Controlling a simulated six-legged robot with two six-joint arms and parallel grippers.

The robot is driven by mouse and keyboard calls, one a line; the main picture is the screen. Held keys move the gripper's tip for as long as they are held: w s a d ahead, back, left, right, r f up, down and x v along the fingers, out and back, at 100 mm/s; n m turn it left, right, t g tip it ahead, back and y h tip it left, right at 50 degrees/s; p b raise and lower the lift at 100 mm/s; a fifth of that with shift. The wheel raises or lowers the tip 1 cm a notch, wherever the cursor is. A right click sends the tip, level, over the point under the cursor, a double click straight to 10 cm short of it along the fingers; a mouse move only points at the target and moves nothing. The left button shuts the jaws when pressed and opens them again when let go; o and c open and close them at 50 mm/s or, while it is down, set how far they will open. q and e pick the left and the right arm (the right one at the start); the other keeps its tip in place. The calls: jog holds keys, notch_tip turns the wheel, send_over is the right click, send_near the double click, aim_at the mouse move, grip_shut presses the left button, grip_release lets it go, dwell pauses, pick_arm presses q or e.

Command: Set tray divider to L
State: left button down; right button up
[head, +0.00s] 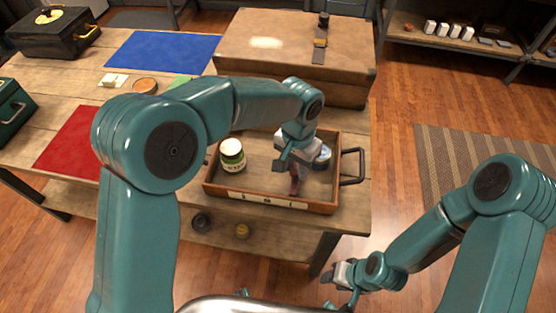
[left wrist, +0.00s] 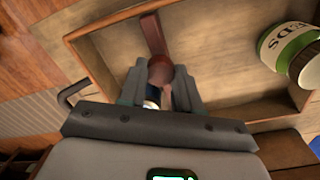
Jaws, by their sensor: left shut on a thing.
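The wooden tray (head: 327,194) stands near the front edge of the table, with a pale label strip (head: 262,199) on its front wall; its markings are too small to read surely. A dark red-brown divider bar (head: 295,184) shows inside the tray below my left gripper (head: 287,165), reaching toward the front wall. In the left wrist view my left gripper (left wrist: 161,78) is shut on the divider's round knob (left wrist: 159,68), and the bar (left wrist: 153,36) runs on from it. My right gripper (head: 338,276) hangs low, off the table's front; its jaw opening is unclear.
A green-labelled jar (head: 232,154) stands in the tray's left part. A blue-and-white tin (head: 322,157) is right of the gripper, partly hidden. A black handle (head: 353,168) sticks out at the tray's right. A large case (head: 270,50) stands behind. A red mat (head: 68,143) lies left.

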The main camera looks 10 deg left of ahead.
pick_arm(q)
jog(key=shift+d, duration=0.15)
jog(key=c, duration=1.1)
grip_release()
jog(key=shift+o, duration=0.2)
jog(key=shift+r, duration=0.15)
notch_tip(320, 180, up, 16)
jog(key=shift+a+p, duration=0.25)
jog(key=shift+p, duration=0.2)
